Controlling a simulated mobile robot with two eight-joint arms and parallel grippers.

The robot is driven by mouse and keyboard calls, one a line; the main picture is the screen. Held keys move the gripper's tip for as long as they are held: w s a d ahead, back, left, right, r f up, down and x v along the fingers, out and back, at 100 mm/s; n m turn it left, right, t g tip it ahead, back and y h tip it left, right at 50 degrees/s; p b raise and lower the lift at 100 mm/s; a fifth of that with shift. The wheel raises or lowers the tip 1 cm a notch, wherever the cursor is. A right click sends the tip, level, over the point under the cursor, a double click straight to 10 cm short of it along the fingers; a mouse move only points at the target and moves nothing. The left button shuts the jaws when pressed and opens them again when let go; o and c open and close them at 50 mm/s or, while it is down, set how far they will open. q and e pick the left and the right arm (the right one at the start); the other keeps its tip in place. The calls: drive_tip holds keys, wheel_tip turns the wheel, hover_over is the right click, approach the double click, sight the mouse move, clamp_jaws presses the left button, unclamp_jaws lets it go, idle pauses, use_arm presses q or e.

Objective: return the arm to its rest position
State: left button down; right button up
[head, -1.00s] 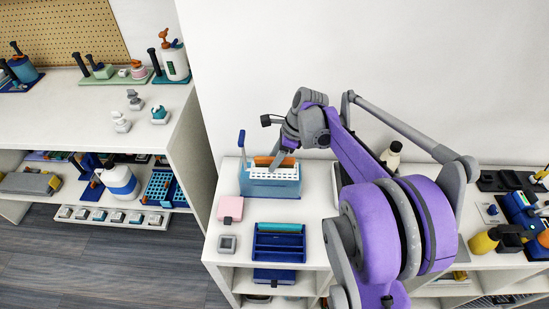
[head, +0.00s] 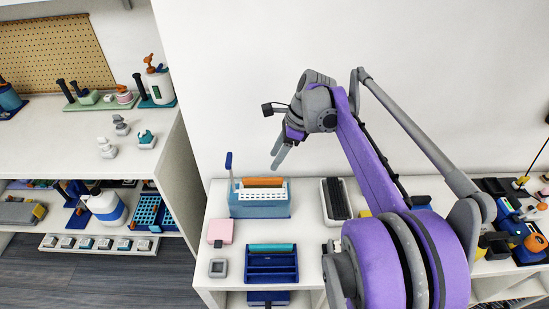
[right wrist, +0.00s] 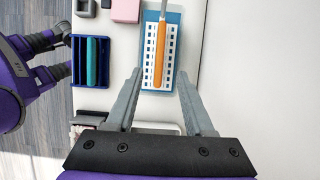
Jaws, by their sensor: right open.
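My right gripper (head: 280,152) hangs in the air above and behind the blue holder (head: 262,210) in the head view. Its fingers point down and are apart and empty, as the right wrist view (right wrist: 158,105) also shows. My purple right arm (head: 365,165) reaches across the white counter from the right. An orange-handled tool (right wrist: 160,55) lies over the white perforated top of the holder in the right wrist view. It also shows as an orange strip (head: 262,182) in the head view. The gripper is clear of both. My left gripper does not show.
A dark blue tray (head: 271,268), a pink block (head: 220,232) and a grey square item (head: 218,267) lie in front of the holder. A dark ribbed item (head: 337,200) stands to its right. The wall behind is bare. Shelves stand at left.

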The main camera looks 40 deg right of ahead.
idle(0.4)
drive_tip(key=s+a+f+n+t+h+p, duration=0.1)
drive_tip(key=s+a+f+n+p, duration=0.1)
drive_tip(key=s+a+f+n, duration=0.2)
drive_tip(key=s+a+f+n+t+h+p, duration=0.1)
drive_tip(key=s+a+f+n, duration=0.3)
drive_tip(key=s+a+n, duration=0.7)
drive_tip(key=a+n+h+p, duration=0.1)
drive_tip(key=a+n, duration=0.5)
drive_tip(key=n, duration=0.5)
drive_tip(key=shift+h, duration=0.3)
